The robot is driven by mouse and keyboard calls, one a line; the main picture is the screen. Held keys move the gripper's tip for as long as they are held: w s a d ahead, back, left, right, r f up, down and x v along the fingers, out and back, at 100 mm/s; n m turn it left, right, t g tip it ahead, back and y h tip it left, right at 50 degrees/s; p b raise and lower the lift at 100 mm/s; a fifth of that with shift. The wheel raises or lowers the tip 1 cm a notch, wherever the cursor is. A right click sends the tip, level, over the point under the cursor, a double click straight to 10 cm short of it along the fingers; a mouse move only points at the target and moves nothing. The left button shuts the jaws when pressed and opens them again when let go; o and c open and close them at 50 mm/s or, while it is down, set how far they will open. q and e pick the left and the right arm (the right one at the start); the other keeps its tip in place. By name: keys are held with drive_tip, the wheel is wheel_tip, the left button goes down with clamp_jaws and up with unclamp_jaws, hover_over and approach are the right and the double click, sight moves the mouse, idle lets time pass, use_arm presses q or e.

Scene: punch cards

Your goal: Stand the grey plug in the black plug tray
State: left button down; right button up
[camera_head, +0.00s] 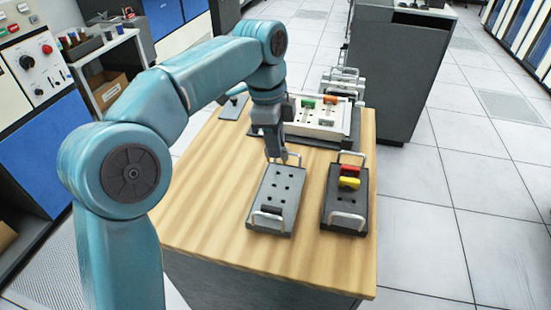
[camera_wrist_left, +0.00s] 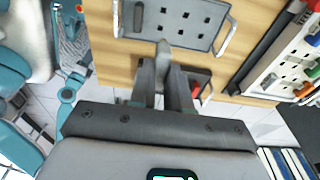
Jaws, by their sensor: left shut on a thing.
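My left gripper (camera_head: 279,157) is above the far end of the grey tray (camera_head: 263,205), at the middle of the wooden table. In the left wrist view its fingers (camera_wrist_left: 164,88) are shut on a grey piece, which looks like the grey plug (camera_wrist_left: 163,50). In the head view the plug is hard to tell from the fingers. The black plug tray (camera_head: 334,203) lies to the right of the grey tray. It holds a red plug (camera_head: 349,170) and a yellow plug (camera_head: 349,183). My right gripper is not in view.
Both trays have raised metal handles at their ends. A pale panel (camera_head: 312,126) with green and orange plugs stands at the back of the table (camera_head: 205,215). A dark cabinet (camera_head: 395,75) stands beyond.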

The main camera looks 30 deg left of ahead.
use_arm(q)
wheel_tip(320, 180, up, 5)
drive_tip(key=shift+r+p, duration=0.2)
drive_tip(key=shift+p, duration=0.65)
wheel_tip(320, 180, up, 5)
drive_tip(key=p, duration=0.5)
drive_tip(key=shift+f, duration=0.15)
